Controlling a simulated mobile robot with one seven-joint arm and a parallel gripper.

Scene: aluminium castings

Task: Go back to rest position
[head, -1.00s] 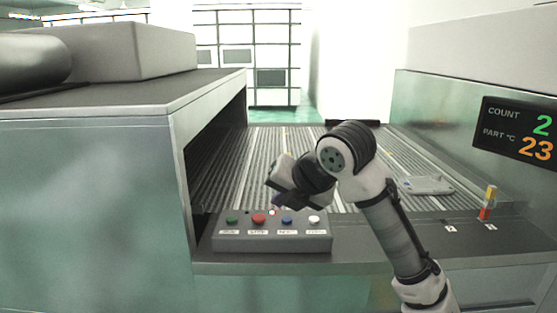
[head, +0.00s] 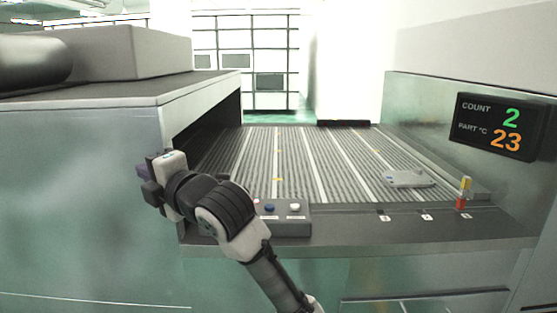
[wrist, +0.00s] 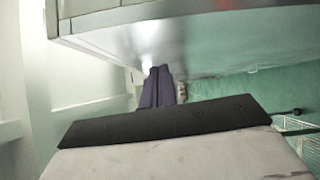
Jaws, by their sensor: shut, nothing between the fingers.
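My gripper (head: 145,182) is at the left in the head view, in front of the green side panel of the machine and left of the button box. In the wrist view its dark fingers (wrist: 157,88) are together, with nothing between them. The grey button box (head: 291,222) stands on the front ledge. My arm covers its left part. A blue button (head: 269,208) and a white button (head: 294,207) still show.
A flat grey casting (head: 409,179) lies on the ribbed conveyor (head: 310,160) at the right. A small red and yellow upright piece (head: 464,192) stands on the ledge. The display (head: 500,126) reads count 2, part 23. The left machine housing (head: 80,180) is close to my gripper.

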